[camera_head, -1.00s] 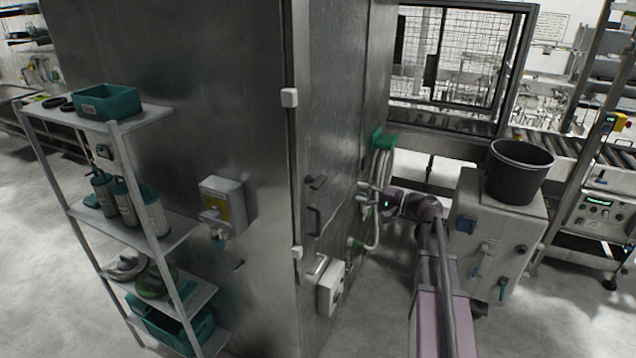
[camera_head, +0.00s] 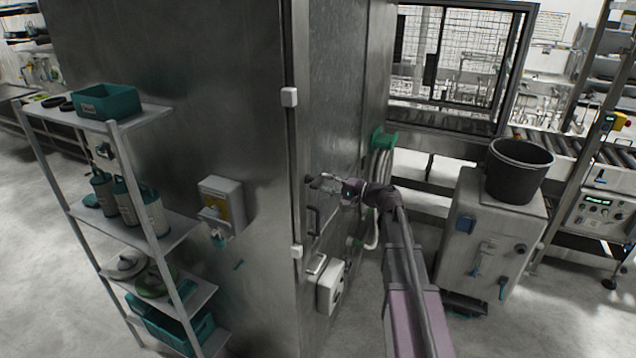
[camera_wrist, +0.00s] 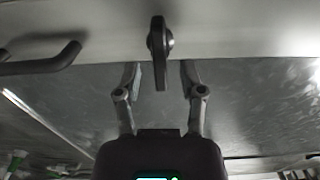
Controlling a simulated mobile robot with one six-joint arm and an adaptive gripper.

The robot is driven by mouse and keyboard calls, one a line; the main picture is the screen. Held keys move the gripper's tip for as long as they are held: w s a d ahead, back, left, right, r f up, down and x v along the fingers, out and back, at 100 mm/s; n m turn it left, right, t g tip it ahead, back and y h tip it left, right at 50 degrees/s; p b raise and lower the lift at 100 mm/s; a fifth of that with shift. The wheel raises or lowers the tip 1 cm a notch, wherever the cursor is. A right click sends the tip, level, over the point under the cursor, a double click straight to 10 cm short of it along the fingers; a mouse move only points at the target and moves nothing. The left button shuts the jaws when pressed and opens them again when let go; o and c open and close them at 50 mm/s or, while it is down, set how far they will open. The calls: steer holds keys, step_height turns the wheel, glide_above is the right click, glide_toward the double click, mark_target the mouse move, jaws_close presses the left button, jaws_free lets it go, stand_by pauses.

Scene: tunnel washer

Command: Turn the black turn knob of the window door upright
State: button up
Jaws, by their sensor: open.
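The black turn knob (camera_wrist: 159,55) is on the steel door panel, at the top middle of the wrist view. Its lever lies crosswise to the bar handle beside it. My gripper (camera_wrist: 160,70) is open, with one finger on each side of the lever's end. I see a gap on both sides, and no contact shows. In the head view my gripper (camera_head: 322,179) is at the door face above the handle, and it largely covers the knob there.
A dark bar handle (camera_wrist: 42,62) is close to the knob; it also shows in the head view (camera_head: 313,220). A white box (camera_head: 330,286) sits lower on the panel. A green hose holder (camera_head: 384,139) is beyond my arm. A grey cabinet (camera_head: 490,240) with a black bucket (camera_head: 518,170) stands right.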

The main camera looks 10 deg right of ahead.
mark_target(315, 181)
steer(key=shift+x, duration=1.4)
jaws_close()
steer(key=shift+a, duration=0.1)
